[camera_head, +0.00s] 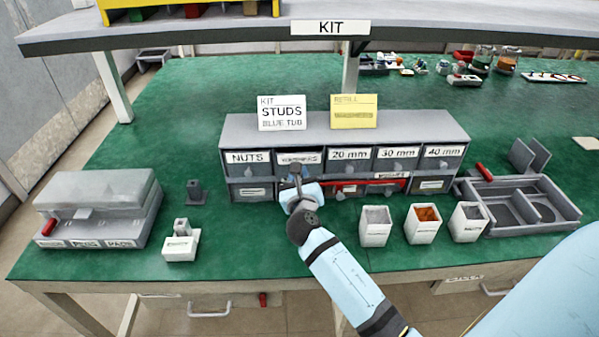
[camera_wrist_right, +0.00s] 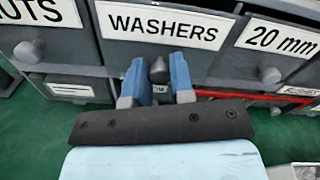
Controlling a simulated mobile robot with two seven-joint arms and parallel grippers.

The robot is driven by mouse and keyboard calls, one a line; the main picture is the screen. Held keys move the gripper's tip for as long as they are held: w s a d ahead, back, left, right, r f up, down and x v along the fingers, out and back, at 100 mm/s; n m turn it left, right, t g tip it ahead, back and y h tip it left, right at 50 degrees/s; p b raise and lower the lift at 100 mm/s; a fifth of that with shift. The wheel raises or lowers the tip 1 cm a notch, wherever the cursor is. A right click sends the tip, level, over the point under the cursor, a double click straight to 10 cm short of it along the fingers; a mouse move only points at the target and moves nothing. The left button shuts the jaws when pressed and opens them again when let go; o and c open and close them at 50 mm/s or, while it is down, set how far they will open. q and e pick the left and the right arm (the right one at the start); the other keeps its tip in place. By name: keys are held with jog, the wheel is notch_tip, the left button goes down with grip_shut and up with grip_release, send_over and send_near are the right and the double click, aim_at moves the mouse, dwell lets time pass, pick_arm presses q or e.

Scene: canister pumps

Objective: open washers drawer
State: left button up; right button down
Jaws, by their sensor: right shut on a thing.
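The grey drawer cabinet (camera_head: 345,131) stands on the green bench. Its WASHERS drawer (camera_wrist_right: 160,28) is in the upper row, between the NUTS drawer (camera_head: 248,157) and the 20 mm drawer (camera_head: 349,154). In the head view the washers drawer (camera_head: 299,157) is partly hidden behind my right gripper (camera_head: 296,180). In the right wrist view my right gripper (camera_wrist_right: 157,80) has its blue fingers on either side of the drawer's dark round knob (camera_wrist_right: 158,70), shut on it. The drawer front looks about level with its neighbours. My left gripper is not in view.
White bins (camera_head: 376,226) stand in front of the cabinet at right, beside a grey divided tray (camera_head: 525,204). A grey case (camera_head: 97,205) and a small white block (camera_head: 181,246) stand at left. The bench before the cabinet's left end is clear.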

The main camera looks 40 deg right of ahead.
jog(key=p+v, duration=0.2)
jog(key=v, duration=0.6)
jog(key=shift+s, duration=0.15)
jog(key=c, duration=1)
grip_release()
